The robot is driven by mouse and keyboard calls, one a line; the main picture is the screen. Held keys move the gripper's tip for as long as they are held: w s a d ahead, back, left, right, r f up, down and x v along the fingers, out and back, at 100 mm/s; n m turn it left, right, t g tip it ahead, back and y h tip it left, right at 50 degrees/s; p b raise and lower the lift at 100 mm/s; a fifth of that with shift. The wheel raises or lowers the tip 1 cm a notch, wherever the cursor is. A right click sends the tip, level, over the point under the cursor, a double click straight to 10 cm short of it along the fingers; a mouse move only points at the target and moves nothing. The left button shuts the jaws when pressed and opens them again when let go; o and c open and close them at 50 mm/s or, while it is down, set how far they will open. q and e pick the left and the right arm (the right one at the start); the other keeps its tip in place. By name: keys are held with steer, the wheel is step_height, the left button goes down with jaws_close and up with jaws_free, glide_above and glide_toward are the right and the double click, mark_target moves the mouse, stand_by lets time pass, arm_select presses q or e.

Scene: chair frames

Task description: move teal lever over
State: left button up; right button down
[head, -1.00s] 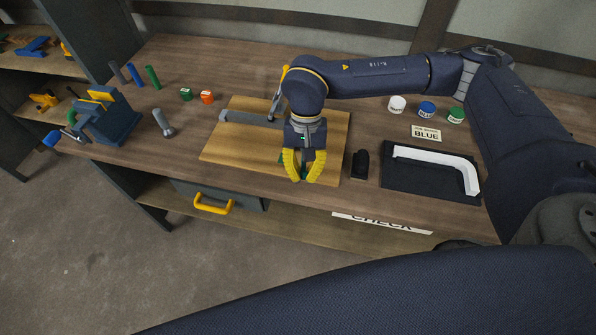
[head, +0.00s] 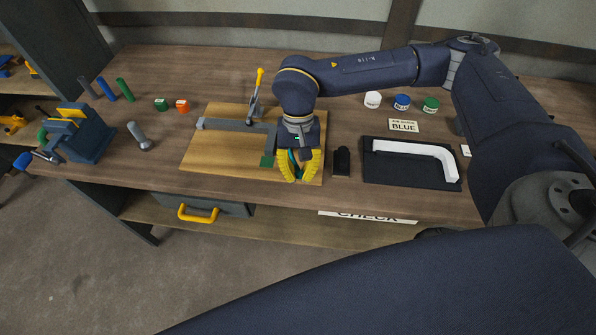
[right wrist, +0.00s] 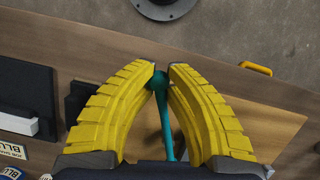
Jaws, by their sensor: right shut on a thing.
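The teal lever shows in the right wrist view as a round knob on a thin rod (right wrist: 166,125). My right gripper (right wrist: 161,72) is shut on it, with the yellow fingertips on both sides of the knob. In the head view the right gripper (head: 299,178) is over the right part of a light wooden board (head: 212,155), and the lever is mostly hidden between the fingers. A green patch (head: 267,160) lies on the board just left of the fingers. My left gripper is not in view.
A grey bar clamp (head: 225,124) with a yellow-tipped handle (head: 259,80) is on the board. Right of the board are a small black block (head: 342,161) and a black tray (head: 400,180) holding a white L-shaped piece (head: 425,149). A blue vise (head: 85,137) stands at left.

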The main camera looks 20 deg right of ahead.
steer(key=shift+s+d, duration=0.1)
steer(key=shift+d, duration=0.05)
steer(key=shift+s+d, duration=0.1)
steer(key=shift+d, duration=0.95)
steer(key=c, duration=2.2)
jaws_free()
steer(key=c, duration=1.2)
jaws_free()
steer(key=shift+c, duration=0.2)
